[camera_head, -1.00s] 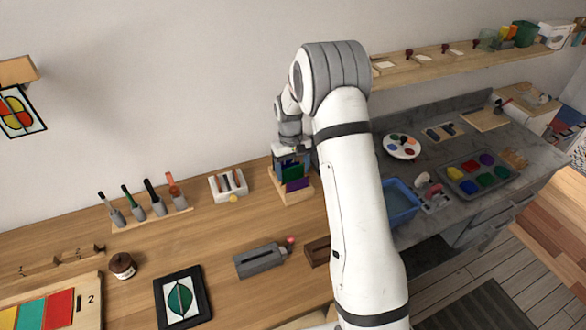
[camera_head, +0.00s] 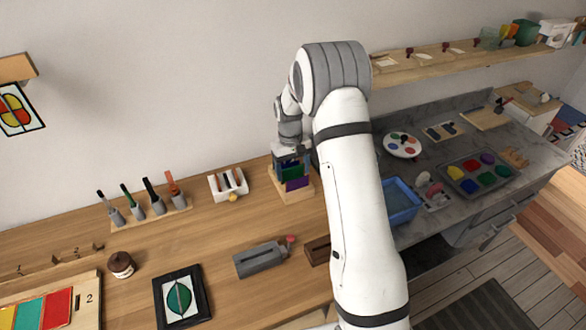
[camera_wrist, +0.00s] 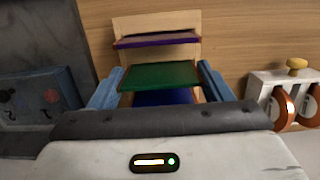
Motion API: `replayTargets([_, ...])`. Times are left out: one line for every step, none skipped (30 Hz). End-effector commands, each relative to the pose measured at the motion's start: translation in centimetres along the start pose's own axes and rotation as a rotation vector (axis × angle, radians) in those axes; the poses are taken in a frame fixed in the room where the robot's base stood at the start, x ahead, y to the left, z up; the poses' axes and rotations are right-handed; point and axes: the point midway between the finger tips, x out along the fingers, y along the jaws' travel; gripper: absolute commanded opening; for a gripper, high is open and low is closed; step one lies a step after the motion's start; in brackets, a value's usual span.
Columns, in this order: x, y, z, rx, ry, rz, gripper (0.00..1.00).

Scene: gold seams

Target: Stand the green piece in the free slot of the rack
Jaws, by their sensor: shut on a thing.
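The green piece (camera_wrist: 160,75) is a flat plate held between the two blue fingers of my gripper (camera_wrist: 161,84) in the wrist view. In the head view the green piece (camera_head: 291,173) shows under my gripper (camera_head: 291,160), at the wooden rack (camera_head: 294,197). The rack (camera_wrist: 184,20) holds a purple piece (camera_wrist: 157,39) on the far side of the green one in the wrist view. A dark blue piece (camera_wrist: 163,98) lies on the near side. The green piece is over or between them; its lower edge and the slot under it are hidden.
A white holder (camera_head: 226,184) with several tools stands just left of the rack; its yellow knob also shows in the wrist view (camera_wrist: 297,63). A blue basin (camera_head: 401,203) lies right of my arm. A grey tool (camera_head: 260,259) lies in front.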

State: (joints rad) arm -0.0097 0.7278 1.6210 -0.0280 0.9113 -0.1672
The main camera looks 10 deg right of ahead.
Motion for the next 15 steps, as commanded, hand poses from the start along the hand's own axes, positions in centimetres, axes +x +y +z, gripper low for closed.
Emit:
replayTargets([0.2, 0.0, 0.0, 0.000, 0.000, 0.000, 0.49])
replayTargets([0.3, 0.0, 0.0, 0.000, 0.000, 0.000, 0.49])
replayTargets([0.4, 0.0, -0.1, 0.000, 0.000, 0.000, 0.49])
replayTargets([0.5, 0.0, -0.1, 0.000, 0.000, 0.000, 0.49])
replayTargets([0.6, 0.0, -0.1, 0.000, 0.000, 0.000, 0.49])
replayTargets([0.7, 0.0, -0.1, 0.000, 0.000, 0.000, 0.49])
replayTargets([0.7, 0.0, -0.1, 0.000, 0.000, 0.000, 0.49])
replayTargets([0.8, 0.0, -0.1, 0.000, 0.000, 0.000, 0.49])
replayTargets([0.9, 0.0, -0.1, 0.000, 0.000, 0.000, 0.49])
replayTargets([1.0, 0.0, -0.1, 0.000, 0.000, 0.000, 0.49])
replayTargets([1.1, 0.0, -0.1, 0.000, 0.000, 0.000, 0.49])
replayTargets([1.1, 0.0, -0.1, 0.000, 0.000, 0.000, 0.49])
replayTargets([1.2, 0.0, -0.1, 0.000, 0.000, 0.000, 0.49])
replayTargets([1.3, 0.0, -0.1, 0.000, 0.000, 0.000, 0.49])
replayTargets([1.4, 0.0, -0.2, 0.000, 0.000, 0.000, 0.49])
